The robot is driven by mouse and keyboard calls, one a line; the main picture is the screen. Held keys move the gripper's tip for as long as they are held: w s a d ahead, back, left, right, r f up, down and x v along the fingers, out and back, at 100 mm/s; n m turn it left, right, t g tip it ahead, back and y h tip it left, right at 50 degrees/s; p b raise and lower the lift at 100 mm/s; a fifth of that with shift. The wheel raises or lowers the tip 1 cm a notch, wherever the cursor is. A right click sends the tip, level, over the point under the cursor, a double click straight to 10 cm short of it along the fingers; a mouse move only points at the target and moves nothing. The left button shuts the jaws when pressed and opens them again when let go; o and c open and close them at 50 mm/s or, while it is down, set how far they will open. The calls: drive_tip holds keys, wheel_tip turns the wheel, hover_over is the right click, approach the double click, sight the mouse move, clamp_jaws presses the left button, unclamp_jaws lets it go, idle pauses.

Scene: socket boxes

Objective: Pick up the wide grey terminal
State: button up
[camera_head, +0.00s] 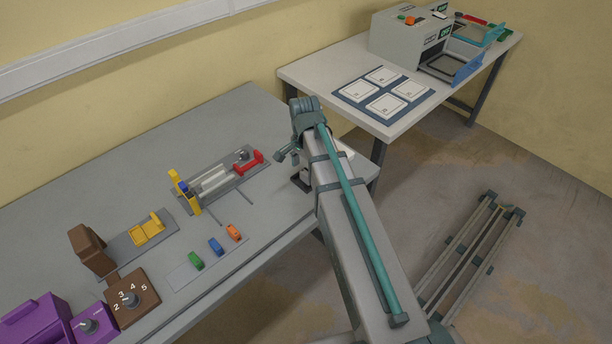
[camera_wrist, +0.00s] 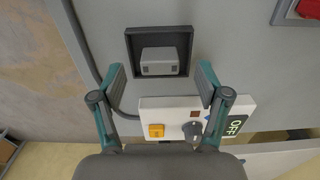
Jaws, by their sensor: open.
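The wide grey terminal (camera_wrist: 160,61) is a small light-grey block with two dark marks on its near face. It sits inside a dark square tray (camera_wrist: 133,43) in the wrist view. My gripper (camera_wrist: 161,74) is open, with its two teal fingers spread to the left and right of the terminal's near side. Nothing is held between them. Whether the fingertips are at the terminal's height cannot be told. In the head view my arm hides the terminal and most of the area around it.
A white control box (camera_wrist: 180,103) with an orange button, a knob and an OFF display lies close to my fingers. A dark cable runs beside the tray. A red part (camera_wrist: 309,8) sits at the upper right. In the head view, several coloured fixtures stand on the grey table (camera_head: 245,105).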

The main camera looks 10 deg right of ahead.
sight(305, 174)
drive_tip(key=shift+f+p, duration=0.4)
drive_tip(key=shift+f, duration=1.3)
drive_tip(key=c, duration=1.2)
